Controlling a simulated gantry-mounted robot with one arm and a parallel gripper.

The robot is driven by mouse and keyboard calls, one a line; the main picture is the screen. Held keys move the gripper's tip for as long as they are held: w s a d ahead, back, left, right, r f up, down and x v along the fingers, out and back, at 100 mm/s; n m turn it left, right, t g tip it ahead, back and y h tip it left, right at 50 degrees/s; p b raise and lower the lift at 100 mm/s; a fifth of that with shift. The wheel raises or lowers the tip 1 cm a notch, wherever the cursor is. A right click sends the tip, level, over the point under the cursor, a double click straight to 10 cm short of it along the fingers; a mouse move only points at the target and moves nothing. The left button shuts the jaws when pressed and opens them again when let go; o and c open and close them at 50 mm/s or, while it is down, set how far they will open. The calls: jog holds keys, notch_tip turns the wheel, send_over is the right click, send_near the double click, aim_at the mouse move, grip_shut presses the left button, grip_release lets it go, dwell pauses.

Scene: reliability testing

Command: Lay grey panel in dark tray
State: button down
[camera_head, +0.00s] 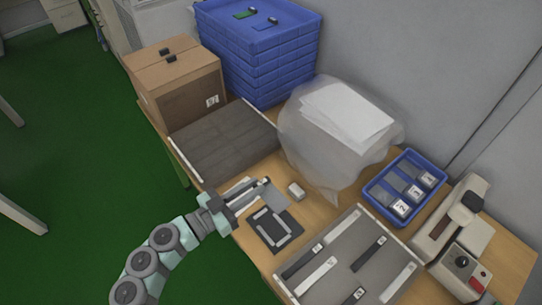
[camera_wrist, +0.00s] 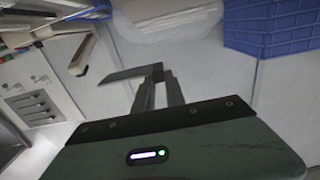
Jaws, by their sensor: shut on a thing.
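My gripper (camera_head: 260,187) is over the front-left of the wooden table, shut on a small grey panel (camera_head: 273,197). In the wrist view the thin panel (camera_wrist: 128,75) sticks out to the left of my fingertips (camera_wrist: 159,74). A large, shallow dark tray (camera_head: 222,140) with a light rim lies behind my gripper, in front of the cardboard box, and looks empty. A smaller dark plate with a pale frame (camera_head: 272,230) lies just in front of the panel. The panel appears held above the table; its exact height is hard to tell.
A grey tray (camera_head: 345,250) with several dark and light strips lies at front right. A blue bin (camera_head: 378,203) with numbered compartments, a beige device (camera_head: 455,225), a plastic bag with white sheets (camera_head: 325,155), stacked blue crates (camera_head: 250,60) and a cardboard box (camera_head: 180,90) surround the work area.

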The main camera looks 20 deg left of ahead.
jog(key=w+d+f+n+t+y, duration=0.1)
jog(key=w+d+n+y, duration=0.15)
jog(key=d, duration=0.55)
jog(key=w+d+f+n+t+y, duration=0.1)
jog(key=d+y, duration=0.2)
jog(key=d, duration=0.5)
jog(key=s+r+n+y+p, duration=0.1)
jog(key=s+r+y+p, duration=0.1)
jog(key=r+p, duration=0.8)
jog(key=s+d+r+n+t+y+p, duration=0.1)
jog(key=s+r+p, duration=0.3)
jog(key=r+p, duration=0.6)
jog(key=n+y+p, duration=0.1)
jog(key=p, duration=0.8)
jog(key=shift+d+p, duration=0.15)
jog(key=shift+p, duration=0.15)
jog(key=shift+y, duration=0.25)
jog(key=shift+f, duration=0.1)
